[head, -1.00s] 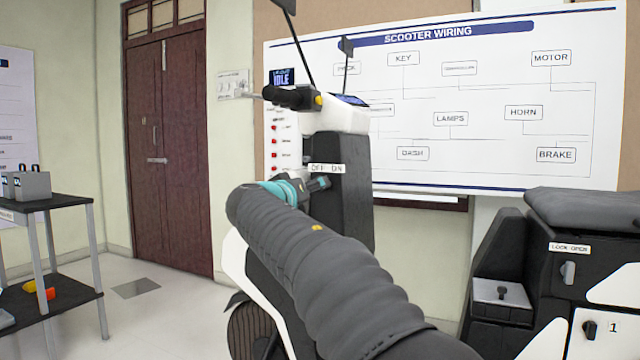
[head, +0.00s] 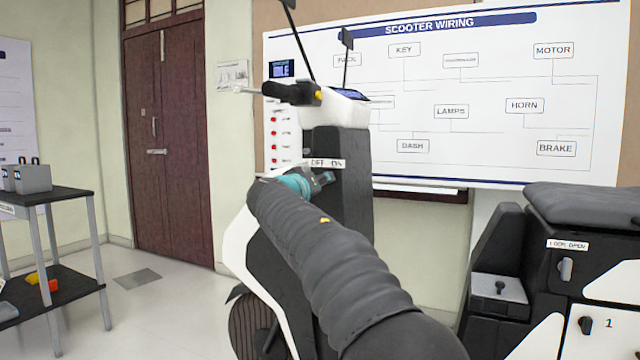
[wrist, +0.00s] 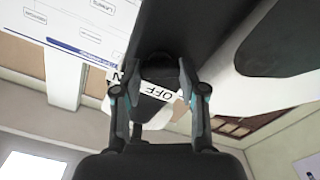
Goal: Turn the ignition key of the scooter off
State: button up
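The black and white scooter (head: 340,215) stands in front of the wall board. A white OFF/ON label (head: 326,163) sits on its dark front column. My gripper (head: 326,178) is just below that label, at the column face. In the wrist view the label (wrist: 158,94) appears upside down, partly behind the fingers. My gripper (wrist: 159,64) is open there, its two fingers apart on either side of a small dark round part on the column, which looks like the ignition key. I cannot tell whether the fingers touch it. The key's angle is not readable; in the head view my gripper hides it.
A screen (head: 283,69) behind the handlebar is too small to read surely. The scooter's seat section (head: 580,230) with a LOCK/OPEN label is at the right. A dark cart (head: 45,200) stands at the left. Open floor lies between cart and scooter.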

jog(key=shift+n, duration=0.4)
jog(key=n+p, duration=0.1)
jog(key=n, duration=0.9)
jog(key=shift+a+n, duration=0.1)
jog(key=shift+n, duration=0.6)
jog(key=o, duration=1.1)
jog(key=shift+o, duration=0.2)
jog(key=v, duration=1.2)
